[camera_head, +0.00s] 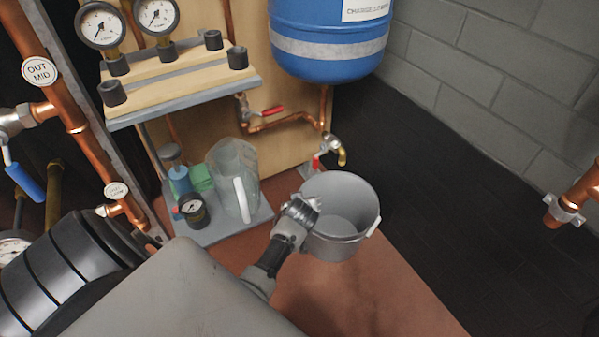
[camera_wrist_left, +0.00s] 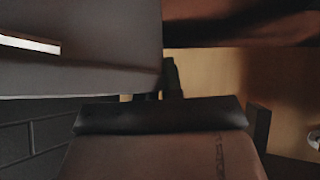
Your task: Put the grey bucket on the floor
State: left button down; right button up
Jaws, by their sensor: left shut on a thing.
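The grey bucket (camera_head: 338,228) is upright and open at the top, with a pale handle on its right side. It seems empty inside. My left gripper (camera_head: 303,209) is shut on the bucket's left wall near the rim. A dark patch that looks like a shadow lies on the reddish-brown floor (camera_head: 350,300) below, so the bucket appears to be above it. In the left wrist view the bucket (camera_wrist_left: 85,50) fills the upper left, close to the left gripper (camera_wrist_left: 170,85). My right gripper is not in view.
A grey tray (camera_head: 215,235) with a clear jug (camera_head: 232,180) and a small gauge (camera_head: 193,209) is left of the bucket. A brass tap (camera_head: 332,145) on copper piping is just behind it. A blue tank (camera_head: 330,35) hangs above. Dark floor at right is clear.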

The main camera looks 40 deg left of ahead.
pick_arm(q)
jog(key=shift+f, duration=0.15)
jog(key=c, duration=1.3)
grip_release()
